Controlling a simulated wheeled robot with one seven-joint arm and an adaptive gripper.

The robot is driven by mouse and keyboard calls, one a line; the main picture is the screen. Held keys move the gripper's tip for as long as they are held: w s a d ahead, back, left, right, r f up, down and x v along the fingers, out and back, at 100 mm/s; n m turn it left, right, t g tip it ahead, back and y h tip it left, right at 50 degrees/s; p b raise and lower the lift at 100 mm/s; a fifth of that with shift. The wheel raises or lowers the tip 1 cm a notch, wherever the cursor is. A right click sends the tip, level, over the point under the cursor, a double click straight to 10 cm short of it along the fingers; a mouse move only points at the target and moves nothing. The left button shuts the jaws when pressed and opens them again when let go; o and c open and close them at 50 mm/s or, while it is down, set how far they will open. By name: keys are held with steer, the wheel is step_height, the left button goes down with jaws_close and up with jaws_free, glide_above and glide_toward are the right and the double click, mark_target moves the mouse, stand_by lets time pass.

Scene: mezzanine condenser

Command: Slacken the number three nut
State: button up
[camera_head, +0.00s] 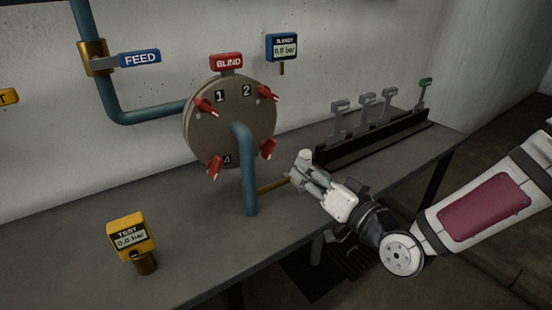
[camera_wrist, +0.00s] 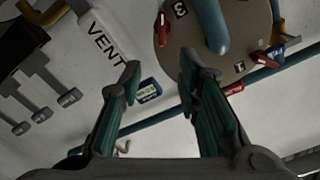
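A round grey-brown flange (camera_head: 229,122) stands upright above the bench with red pointed nuts around its face. The labels 1, 2 and 4 show in the head view; the lower-right nut (camera_head: 268,149) has no readable number there. In the wrist view the flange (camera_wrist: 232,50) appears turned over, and a red nut (camera_wrist: 162,28) sits at its edge beside the label 3. My gripper (camera_head: 300,172) is right of and below the flange, apart from the nuts. In the wrist view its fingers (camera_wrist: 158,72) are spread with nothing between them. A finger covers part of the flange edge.
A white VENT lever (camera_wrist: 103,36) lies close to my gripper. A blue pipe (camera_head: 248,180) runs down in front of the flange. A yellow TEST gauge (camera_head: 131,233) stands at front left. A dark rack (camera_head: 375,140) with several grey handles stands at right. The left bench is mostly clear.

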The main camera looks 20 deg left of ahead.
mark_target(273, 150)
steer(key=shift+w+a+f+b, duration=0.25)
steer(key=shift+a+b, duration=0.1)
steer(key=shift+b, duration=1.25)
steer(key=shift+a+b, duration=0.1)
steer(key=shift+b, duration=0.3)
steer(key=b+x, duration=0.2)
steer(key=x, duration=0.3)
steer(key=b+x, duration=0.2)
steer(key=x, duration=0.4)
steer(key=shift+s+a+f, duration=0.15)
steer(key=shift+a+f, duration=0.1)
steer(key=shift+a, duration=0.1)
jaws_close()
